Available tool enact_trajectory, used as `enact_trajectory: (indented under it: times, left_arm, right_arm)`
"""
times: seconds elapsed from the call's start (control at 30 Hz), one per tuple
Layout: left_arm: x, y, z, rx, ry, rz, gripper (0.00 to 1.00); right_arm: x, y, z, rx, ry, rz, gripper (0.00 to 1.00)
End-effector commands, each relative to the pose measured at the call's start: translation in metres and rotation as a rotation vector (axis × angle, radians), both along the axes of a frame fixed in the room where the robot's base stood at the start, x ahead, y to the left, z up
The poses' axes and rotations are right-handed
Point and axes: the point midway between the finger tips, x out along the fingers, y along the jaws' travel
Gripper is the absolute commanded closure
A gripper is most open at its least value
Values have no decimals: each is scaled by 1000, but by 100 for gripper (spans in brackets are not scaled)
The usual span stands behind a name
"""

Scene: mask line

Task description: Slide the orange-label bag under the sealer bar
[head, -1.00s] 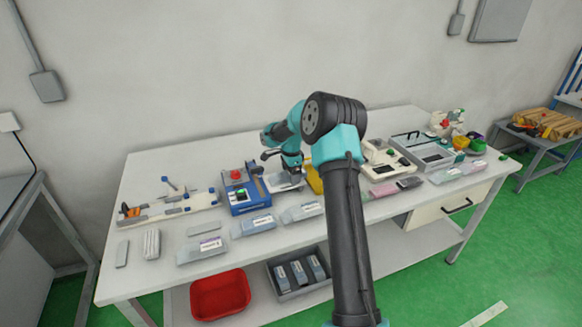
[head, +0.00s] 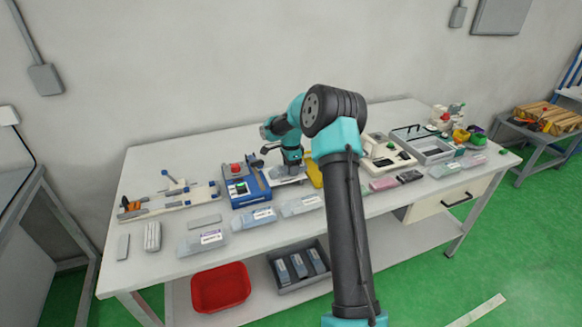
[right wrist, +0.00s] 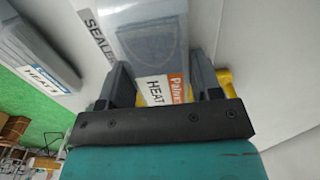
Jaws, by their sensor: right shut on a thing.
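The orange-label bag (right wrist: 152,45) is clear and grey, with a white and orange label near its end. It lies between the two fingers of my right gripper (right wrist: 160,82), which is shut on it. In the head view this gripper (head: 291,170) points down just right of the blue sealer (head: 240,190), which has a red button on top. The sealer's bar (head: 258,174) stands on its right side, close to the gripper. My arm partly covers this spot, so I cannot tell whether the bag is under the bar. My left gripper is not in view.
Blue-label bags (head: 258,218) lie along the table's front edge; one also shows in the right wrist view (right wrist: 38,50). A jig (head: 160,202) is left of the sealer. A cream machine (head: 385,153) and grey tray (head: 430,150) stand right. A red bin (head: 220,285) sits below.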

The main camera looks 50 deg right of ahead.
Motion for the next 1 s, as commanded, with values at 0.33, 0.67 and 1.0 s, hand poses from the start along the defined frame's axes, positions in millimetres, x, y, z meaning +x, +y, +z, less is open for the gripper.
enact_trajectory:
  times: [0.33,0.67,1.0]
  left_arm:
    - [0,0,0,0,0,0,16]
    - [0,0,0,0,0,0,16]
    - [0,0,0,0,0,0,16]
  right_arm:
    - [7,16,0,0,-1,-1,63]
    - [17,39,0,0,-1,-5,63]
    - [20,45,0,0,0,-9,63]
